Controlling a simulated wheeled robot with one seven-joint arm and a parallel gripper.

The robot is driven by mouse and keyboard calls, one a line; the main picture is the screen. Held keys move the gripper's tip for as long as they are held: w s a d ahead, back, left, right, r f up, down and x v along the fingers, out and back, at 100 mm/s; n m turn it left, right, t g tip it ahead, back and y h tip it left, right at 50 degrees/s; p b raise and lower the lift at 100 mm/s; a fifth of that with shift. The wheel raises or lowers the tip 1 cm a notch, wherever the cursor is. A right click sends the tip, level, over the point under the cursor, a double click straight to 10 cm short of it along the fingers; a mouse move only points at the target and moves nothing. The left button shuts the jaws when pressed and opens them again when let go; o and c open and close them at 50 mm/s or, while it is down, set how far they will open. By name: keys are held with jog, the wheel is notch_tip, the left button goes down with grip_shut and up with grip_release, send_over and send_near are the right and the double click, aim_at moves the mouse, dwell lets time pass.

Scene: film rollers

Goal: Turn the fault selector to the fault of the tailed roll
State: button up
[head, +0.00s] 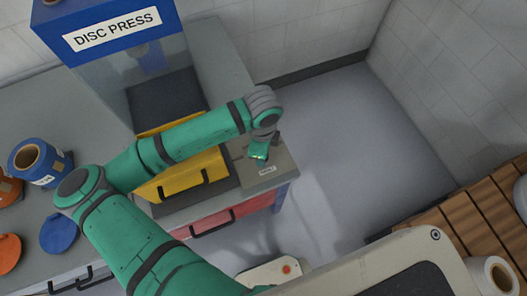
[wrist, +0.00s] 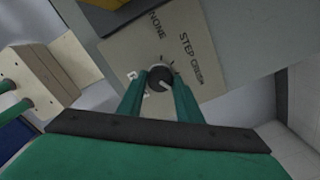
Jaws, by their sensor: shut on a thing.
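The fault selector (wrist: 158,78) is a small dark round knob on a beige label plate (wrist: 135,50) in the wrist view. Words NONE, STEP and CRUSH show around it; other marks at its lower left are partly hidden by a finger. A pale mark shows on the knob, but its exact heading is hard to read. My gripper (wrist: 161,84) has its two green fingers on either side of the knob, shut on it. In the head view my gripper (head: 260,155) is over the plate at the counter corner. I cannot tell which roll has a tail.
A blue roll (head: 57,164) and orange rolls stand at the left on the grey counter. The disc press (head: 115,30) with a yellow front (head: 180,180) stands behind my arm. Another roll (head: 492,272) is at the lower right. The floor right of the counter is clear.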

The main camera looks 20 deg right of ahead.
jog(key=shift+a, duration=0.1)
jog(key=o, duration=1)
jog(key=shift+o, duration=0.2)
jog(key=shift+r, duration=0.2)
notch_tip(320, 180, up, 10)
jog(key=shift+r, duration=0.2)
